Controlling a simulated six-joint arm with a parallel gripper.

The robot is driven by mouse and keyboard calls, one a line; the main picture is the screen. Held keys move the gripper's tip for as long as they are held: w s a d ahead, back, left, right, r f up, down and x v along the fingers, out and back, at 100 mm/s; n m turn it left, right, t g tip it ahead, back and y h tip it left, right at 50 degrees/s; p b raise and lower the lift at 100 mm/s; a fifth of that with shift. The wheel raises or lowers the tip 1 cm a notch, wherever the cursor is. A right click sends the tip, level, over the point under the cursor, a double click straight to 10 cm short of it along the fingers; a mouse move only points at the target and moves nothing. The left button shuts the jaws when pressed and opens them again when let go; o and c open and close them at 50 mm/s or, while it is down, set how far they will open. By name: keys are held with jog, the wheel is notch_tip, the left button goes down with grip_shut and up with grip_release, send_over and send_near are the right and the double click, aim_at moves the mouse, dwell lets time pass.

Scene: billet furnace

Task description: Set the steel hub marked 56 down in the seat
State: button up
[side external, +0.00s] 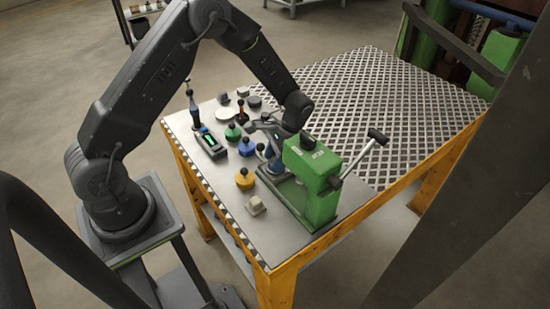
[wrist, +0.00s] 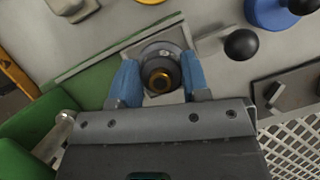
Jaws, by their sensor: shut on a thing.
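A round grey steel hub (wrist: 150,53) with a dark ring and brass-coloured centre sits between the two blue fingertips of my gripper (wrist: 160,80) in the wrist view. The fingers are shut on its sides. No number can be read on it. In the side external view my gripper (side external: 268,152) is low beside the green press (side external: 314,182), and the hub cannot be made out. In the wrist view the hub is over a pale plate (wrist: 173,30) at the green base. The seat is hidden beneath the hub, and I cannot tell whether they touch.
The press has a lever with a black grip (side external: 377,137). Yellow (side external: 244,180), blue (side external: 244,149) and green (side external: 232,133) knobbed pieces stand left of my gripper. A small pale block (side external: 256,205) lies near the front edge. The perforated tabletop (side external: 390,105) behind is clear.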

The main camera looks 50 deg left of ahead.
jog(key=o, duration=1.2)
jog(key=shift+f, duration=0.1)
notch_tip(320, 180, up, 20)
jog(key=d+t, duration=0.2)
jog(key=d, duration=0.1)
jog(key=shift+s+d+r+n+t+h, duration=0.2)
jog(key=shift+s+d+r+n+t, duration=0.3)
jog(key=shift+s+r+t, duration=1.75)
jog(key=shift+s+d+r+n+t+h, duration=0.2)
jog(key=shift+s+d+r+n+t, duration=0.3)
jog(key=shift+s, duration=3.4)
jog(key=shift+s+d+r+n+t+h, duration=0.2)
jog(key=shift+s+d+r+n+t, duration=0.3)
jog(key=shift+s+r+t, duration=1.75)
